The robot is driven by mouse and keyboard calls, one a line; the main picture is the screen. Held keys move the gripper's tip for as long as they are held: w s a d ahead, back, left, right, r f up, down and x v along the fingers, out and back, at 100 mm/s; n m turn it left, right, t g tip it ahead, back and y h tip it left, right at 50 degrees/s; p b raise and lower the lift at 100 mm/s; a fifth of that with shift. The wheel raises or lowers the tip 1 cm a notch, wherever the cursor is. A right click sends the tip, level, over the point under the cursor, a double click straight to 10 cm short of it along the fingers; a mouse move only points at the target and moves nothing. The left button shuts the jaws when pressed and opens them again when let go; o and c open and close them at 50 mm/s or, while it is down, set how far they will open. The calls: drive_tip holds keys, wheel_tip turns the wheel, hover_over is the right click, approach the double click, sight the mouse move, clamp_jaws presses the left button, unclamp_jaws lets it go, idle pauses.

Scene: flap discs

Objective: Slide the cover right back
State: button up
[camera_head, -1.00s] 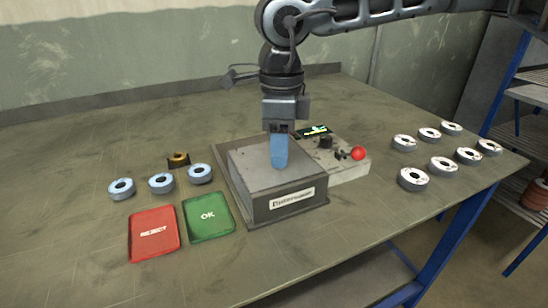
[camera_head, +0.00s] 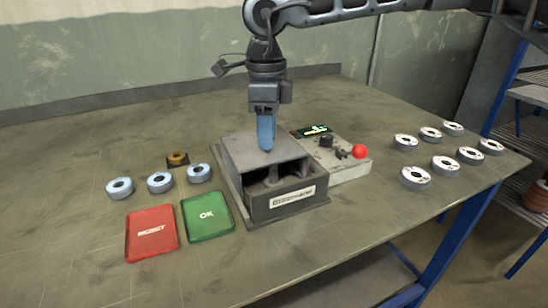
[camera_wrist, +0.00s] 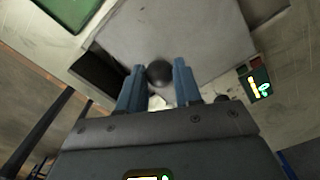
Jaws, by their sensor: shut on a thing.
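The grey cover (camera_head: 250,150) sits on top of the grey metal box (camera_head: 285,205). It is slid part way back, so the front of the box is open and dark inside, with some grey parts showing there. My gripper (camera_head: 267,149) points down on the cover. In the wrist view my gripper's blue fingers (camera_wrist: 159,84) stand on either side of a dark round knob (camera_wrist: 160,73) on the cover (camera_wrist: 165,35). The fingers hide the knob in the head view.
A control panel (camera_head: 345,167) with a red button stands right of the box. The red REJECT tray (camera_head: 152,248) and green OK tray (camera_head: 208,233) lie left. Blue discs (camera_head: 160,183) lie behind them, grey discs (camera_head: 415,178) at right. A small brown-topped piece (camera_head: 178,159) stands behind.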

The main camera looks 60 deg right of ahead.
hover_over(253, 134)
drive_tip(key=shift+s+a+b, duration=0.15)
drive_tip(key=shift+s+b, duration=0.05)
drive_tip(key=shift+b, duration=0.2)
drive_tip(key=o, duration=0.3)
drive_tip(key=shift+w, duration=0.15)
drive_tip(key=o, duration=0.5)
wheel_tip(253, 134, up, 8)
drive_tip(key=p, duration=0.4)
idle(0.3)
idle(0.7)
